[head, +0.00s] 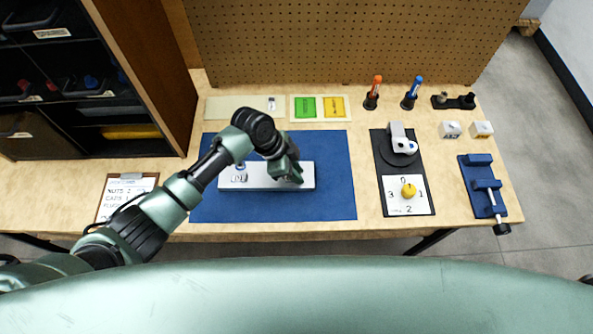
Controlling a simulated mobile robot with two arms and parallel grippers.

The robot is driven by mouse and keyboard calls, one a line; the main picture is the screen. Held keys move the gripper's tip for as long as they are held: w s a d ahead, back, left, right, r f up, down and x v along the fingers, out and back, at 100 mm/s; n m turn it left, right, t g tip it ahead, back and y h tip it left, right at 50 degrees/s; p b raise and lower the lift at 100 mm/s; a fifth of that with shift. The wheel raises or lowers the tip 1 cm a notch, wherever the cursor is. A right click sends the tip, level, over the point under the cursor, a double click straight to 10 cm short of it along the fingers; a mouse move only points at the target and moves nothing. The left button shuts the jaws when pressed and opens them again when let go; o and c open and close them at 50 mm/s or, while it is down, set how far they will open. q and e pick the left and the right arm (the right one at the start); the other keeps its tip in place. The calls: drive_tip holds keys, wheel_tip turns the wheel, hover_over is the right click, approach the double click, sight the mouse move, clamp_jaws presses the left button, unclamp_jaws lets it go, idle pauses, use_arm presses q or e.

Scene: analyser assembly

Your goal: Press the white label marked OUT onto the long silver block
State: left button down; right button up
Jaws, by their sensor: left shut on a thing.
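The long silver block (266,184) lies flat on the blue mat (330,205), its long side running left to right. A small white label with dark marks (239,179) sits near its left end, below a blue round part (241,166); the marks are too small to read. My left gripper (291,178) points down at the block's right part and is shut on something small. The fingers hide most of it; it fits the white OUT label, but I cannot read it or tell whether it touches the block. My right gripper is not in view.
Behind the mat are a pale strip with a small marked piece (272,104) and a tray with green and yellow pads (320,98). A black dial fixture (400,165) and a blue clamp (482,188) are right. A clipboard (122,188) lies left.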

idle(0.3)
use_arm(q)
drive_tip(key=c, duration=0.7)
unclamp_jaws()
drive_tip(key=shift+r, duration=0.1)
drive_tip(key=shift+w+r+p, duration=0.1)
drive_tip(key=shift+r+p, duration=0.7)
drive_tip(key=shift+p, duration=0.15)
wheel_tip(320, 180, up, 5)
drive_tip(key=p, duration=0.4)
drive_tip(key=shift+p, duration=0.4)
